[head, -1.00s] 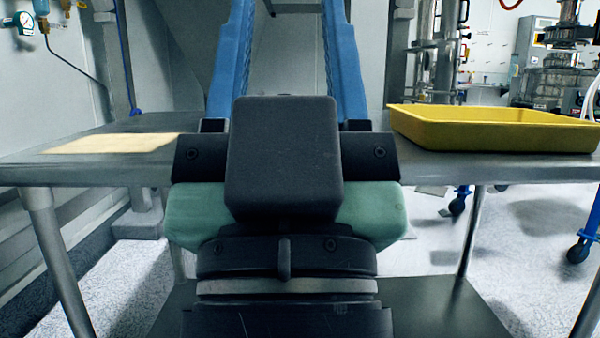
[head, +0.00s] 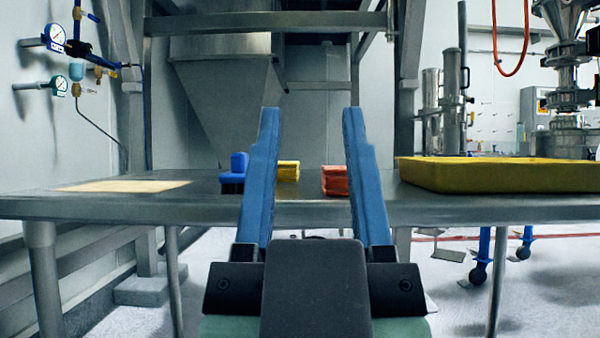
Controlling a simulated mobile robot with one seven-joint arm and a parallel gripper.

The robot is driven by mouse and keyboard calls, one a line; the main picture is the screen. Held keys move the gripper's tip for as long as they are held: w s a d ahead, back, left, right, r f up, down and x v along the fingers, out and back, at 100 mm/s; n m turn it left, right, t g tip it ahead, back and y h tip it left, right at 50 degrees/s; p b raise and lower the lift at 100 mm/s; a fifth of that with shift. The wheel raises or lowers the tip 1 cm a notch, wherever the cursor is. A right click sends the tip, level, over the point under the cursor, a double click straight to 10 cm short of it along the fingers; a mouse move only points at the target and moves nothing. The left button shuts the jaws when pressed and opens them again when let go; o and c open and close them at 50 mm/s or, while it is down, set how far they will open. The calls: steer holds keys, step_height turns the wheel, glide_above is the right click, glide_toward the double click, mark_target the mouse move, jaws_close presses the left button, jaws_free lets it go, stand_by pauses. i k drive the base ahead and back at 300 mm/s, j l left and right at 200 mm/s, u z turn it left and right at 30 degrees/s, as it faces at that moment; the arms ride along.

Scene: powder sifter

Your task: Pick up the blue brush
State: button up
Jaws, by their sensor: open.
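The blue brush (head: 235,174) stands on the metal table, left of the middle, with a blue top and dark bristles below. The left finger of my gripper partly covers its right side. My gripper (head: 311,112) is open and empty, its two long blue fingers wide apart and pointing ahead toward the table. It is nearer to the camera than the brush, and the brush is not between the fingers.
The metal table (head: 140,206) carries a yellow object (head: 287,171) and a red object (head: 335,181) between my fingers in the picture. A yellow tray (head: 500,176) is at right, a flat beige sheet (head: 125,186) at left. A steel frame and hopper (head: 225,90) stand behind.

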mark_target(231, 181)
steer(key=j+z, duration=0.15)
steer(key=j, duration=0.35)
steer(key=k+j+z, duration=0.2)
steer(key=j, duration=0.35)
steer(key=j+z, duration=0.15)
steer(key=j, duration=0.35)
steer(key=k, duration=0.05)
